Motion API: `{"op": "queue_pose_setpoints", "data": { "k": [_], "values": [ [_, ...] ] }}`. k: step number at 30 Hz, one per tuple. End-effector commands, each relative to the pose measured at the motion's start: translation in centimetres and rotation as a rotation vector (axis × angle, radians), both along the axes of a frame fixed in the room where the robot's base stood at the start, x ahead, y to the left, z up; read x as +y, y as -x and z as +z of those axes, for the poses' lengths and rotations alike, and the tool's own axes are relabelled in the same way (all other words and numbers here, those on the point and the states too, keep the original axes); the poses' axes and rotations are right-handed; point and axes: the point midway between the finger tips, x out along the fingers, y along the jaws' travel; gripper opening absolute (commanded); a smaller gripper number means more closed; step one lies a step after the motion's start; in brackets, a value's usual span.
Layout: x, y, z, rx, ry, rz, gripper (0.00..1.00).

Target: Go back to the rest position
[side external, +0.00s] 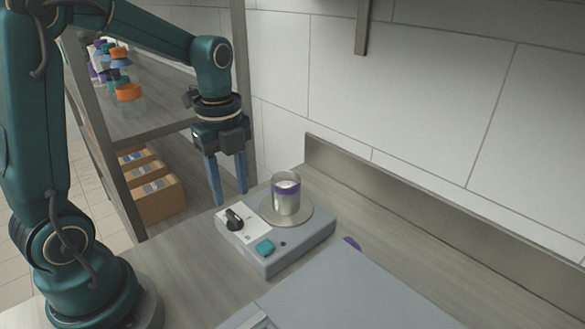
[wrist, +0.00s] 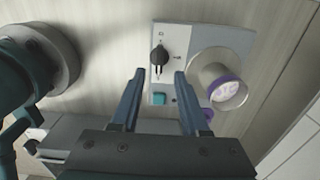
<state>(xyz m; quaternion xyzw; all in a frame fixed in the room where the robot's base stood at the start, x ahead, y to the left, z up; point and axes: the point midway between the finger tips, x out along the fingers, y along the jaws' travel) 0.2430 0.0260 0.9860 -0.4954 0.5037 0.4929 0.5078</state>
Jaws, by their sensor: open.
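My gripper (side external: 230,198) is open and empty. In the side view its blue fingers point down beside the back left corner of the grey filler device, close to the black knob (side external: 234,219). A clear cup with a purple band (side external: 286,195) stands upright on the device's round plate (side external: 303,217). In the wrist view my gripper (wrist: 157,78) shows with its fingers apart, and the cup (wrist: 222,88) is to their right, apart from them. I cannot tell how high the fingertips are above the device.
The filler device (side external: 292,257) has a teal button (side external: 265,248). A large grey box (side external: 350,295) lies in front, with a small purple thing (side external: 352,243) by its edge. A shelf (side external: 150,121) with lidded jars (side external: 129,97) and cardboard boxes (side external: 157,197) stands behind. A wall backs the counter.

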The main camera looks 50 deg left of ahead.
Motion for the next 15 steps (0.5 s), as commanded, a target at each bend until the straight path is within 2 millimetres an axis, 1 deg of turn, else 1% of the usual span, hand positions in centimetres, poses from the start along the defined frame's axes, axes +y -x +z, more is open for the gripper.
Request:
{"op": "queue_pose_setpoints", "data": {
  "k": [2,5,8,11,15],
  "values": [
    [-0.4,-0.2,0.9,-0.037,-0.010,-0.017,0.45],
    [-1.4,0.2,2.6,-0.101,-0.025,-0.047,0.45],
    [-2.7,1.3,4.4,-0.186,-0.031,0.015,0.45],
    [-4.0,2.8,5.7,-0.271,-0.008,0.177,0.45],
    [-5.4,5.1,6.5,-0.371,0.071,0.481,0.45]
  ]
}}
